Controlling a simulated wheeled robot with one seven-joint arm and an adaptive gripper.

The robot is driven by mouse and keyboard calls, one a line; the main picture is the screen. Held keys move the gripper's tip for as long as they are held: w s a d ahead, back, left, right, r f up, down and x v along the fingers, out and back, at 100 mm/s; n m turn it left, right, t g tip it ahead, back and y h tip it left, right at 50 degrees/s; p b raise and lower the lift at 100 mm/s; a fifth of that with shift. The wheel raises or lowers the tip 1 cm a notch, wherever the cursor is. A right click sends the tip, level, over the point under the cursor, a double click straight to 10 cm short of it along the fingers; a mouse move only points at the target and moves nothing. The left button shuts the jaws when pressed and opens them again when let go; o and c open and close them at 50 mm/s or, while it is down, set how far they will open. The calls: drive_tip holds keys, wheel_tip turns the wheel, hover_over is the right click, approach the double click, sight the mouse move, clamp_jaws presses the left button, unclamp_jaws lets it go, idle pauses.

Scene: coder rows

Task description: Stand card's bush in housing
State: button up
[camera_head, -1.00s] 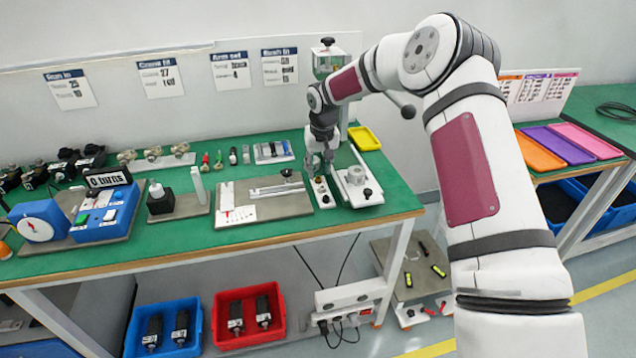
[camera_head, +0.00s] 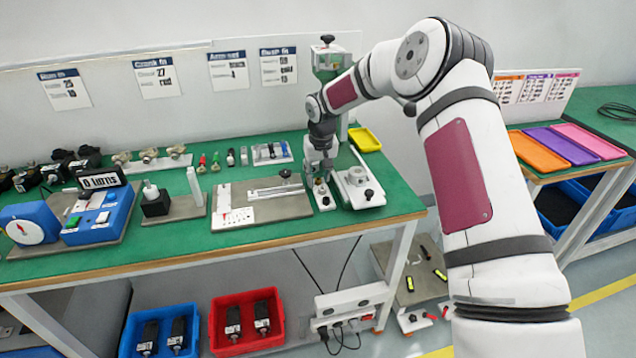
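The bush card (camera_head: 278,66) is the rightmost of the cards on the back wall; its small print is too blurred to read surely. My gripper (camera_head: 318,178) points down over a narrow pale strip (camera_head: 323,201) holding small parts, at the right of the green bench. The fingers are low, close to the parts at the strip's far end. They are too small to show whether they are open or hold a bush. A light grey round housing (camera_head: 356,175) sits on the white fixture plate (camera_head: 370,200) just right of the strip.
A tall press-like device (camera_head: 328,62) stands behind my gripper. A grey plate with a slide (camera_head: 262,202) lies left of the strip. A yellow tray (camera_head: 365,139) lies at the back right. Several small coloured parts (camera_head: 216,160) stand at the back.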

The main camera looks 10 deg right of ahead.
sight(319, 180)
clamp_jaws()
drive_tip(key=shift+r, duration=0.1)
drive_tip(key=shift+r+p, duration=0.45)
drive_tip(key=shift+r, duration=2.15)
